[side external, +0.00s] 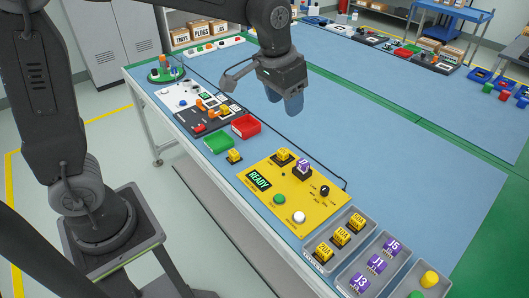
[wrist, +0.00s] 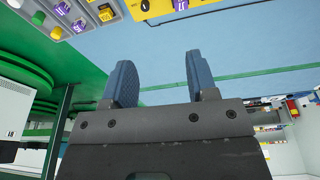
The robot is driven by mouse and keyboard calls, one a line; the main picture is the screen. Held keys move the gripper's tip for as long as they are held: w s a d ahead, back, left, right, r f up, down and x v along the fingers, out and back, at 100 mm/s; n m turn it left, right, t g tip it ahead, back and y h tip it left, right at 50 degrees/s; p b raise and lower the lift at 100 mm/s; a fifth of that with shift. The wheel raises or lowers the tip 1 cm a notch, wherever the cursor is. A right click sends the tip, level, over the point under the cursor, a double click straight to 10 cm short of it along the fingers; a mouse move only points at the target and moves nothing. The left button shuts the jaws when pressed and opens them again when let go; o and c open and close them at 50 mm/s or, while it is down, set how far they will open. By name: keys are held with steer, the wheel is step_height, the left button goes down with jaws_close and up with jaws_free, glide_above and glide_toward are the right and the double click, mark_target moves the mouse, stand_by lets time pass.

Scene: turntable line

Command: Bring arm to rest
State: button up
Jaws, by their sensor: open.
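My gripper (side external: 283,103) is open and empty, held above the blue table (side external: 345,125) behind the yellow panel. Its two blue fingers stand apart in the wrist view (wrist: 160,78), with nothing between them. The yellow panel (side external: 256,202) has a screen (side external: 259,180) reading READY, a green button (side external: 279,199), a white button (side external: 299,217) and a black knob (side external: 325,191). A yellow block (side external: 283,155) and a purple block (side external: 302,169) sit on the panel.
Grey trays hold yellow 20A blocks (side external: 341,237) and purple blocks (side external: 376,263) at the front. A green bin (side external: 219,143), red bin (side external: 246,126) and loose yellow block (side external: 234,156) lie left of the panel. The table right of my gripper is clear.

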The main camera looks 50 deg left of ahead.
steer(key=s+a+t, duration=0.1)
steer(key=s+a, duration=0.1)
steer(key=s, duration=0.8)
steer(key=s+a+r+n+t, duration=0.1)
steer(key=s+a+t, duration=0.1)
steer(key=s, duration=0.7)
steer(key=shift+s+a+r, duration=0.3)
steer(key=shift+s+a, duration=0.05)
steer(key=shift+a, duration=0.15)
steer(key=shift+c, duration=0.3)
